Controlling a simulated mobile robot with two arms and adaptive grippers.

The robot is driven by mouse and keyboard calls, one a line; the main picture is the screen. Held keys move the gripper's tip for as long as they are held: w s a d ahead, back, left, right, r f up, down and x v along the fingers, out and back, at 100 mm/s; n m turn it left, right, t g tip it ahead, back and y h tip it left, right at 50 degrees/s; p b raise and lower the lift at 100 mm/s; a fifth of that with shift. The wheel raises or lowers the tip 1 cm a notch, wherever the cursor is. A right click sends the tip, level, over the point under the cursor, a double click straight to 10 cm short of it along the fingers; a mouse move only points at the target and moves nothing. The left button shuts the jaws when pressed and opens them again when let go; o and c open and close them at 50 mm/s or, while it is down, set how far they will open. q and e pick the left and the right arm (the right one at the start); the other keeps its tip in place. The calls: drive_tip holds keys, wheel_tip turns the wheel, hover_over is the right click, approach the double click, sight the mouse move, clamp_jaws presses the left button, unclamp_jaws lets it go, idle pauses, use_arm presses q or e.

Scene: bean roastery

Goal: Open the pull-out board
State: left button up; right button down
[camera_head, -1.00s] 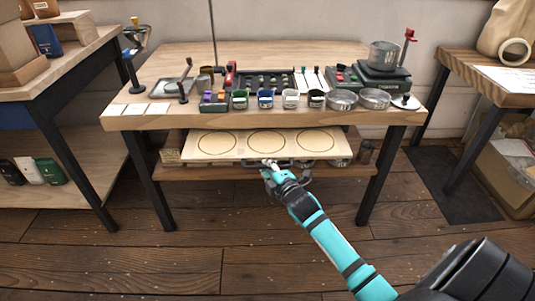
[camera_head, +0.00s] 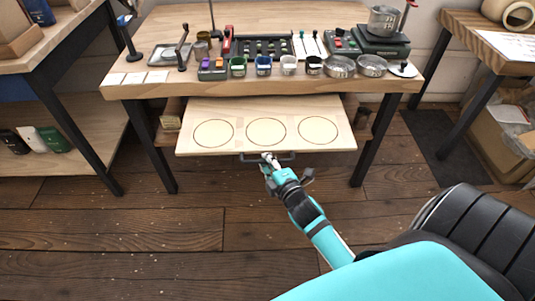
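The pull-out board (camera_head: 292,111) is a pale wooden panel with three dark circle outlines, under the table top. It sticks out toward me past the table's front edge. A dark bar handle (camera_head: 284,157) is on its front edge. My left gripper is not in view.
The table (camera_head: 170,88) carries several small cups, a tray and a scale (camera_head: 378,48). Shelving (camera_head: 60,110) stands at left, and another table (camera_head: 480,45) with a cardboard box (camera_head: 505,150) at right. The floor before the board is clear.

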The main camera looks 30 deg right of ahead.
idle(0.3)
drive_tip(key=c, duration=1.6)
unclamp_jaws()
drive_tip(key=shift+c, duration=0.2)
drive_tip(key=v, duration=1.2)
drive_tip(key=shift+s, duration=0.1)
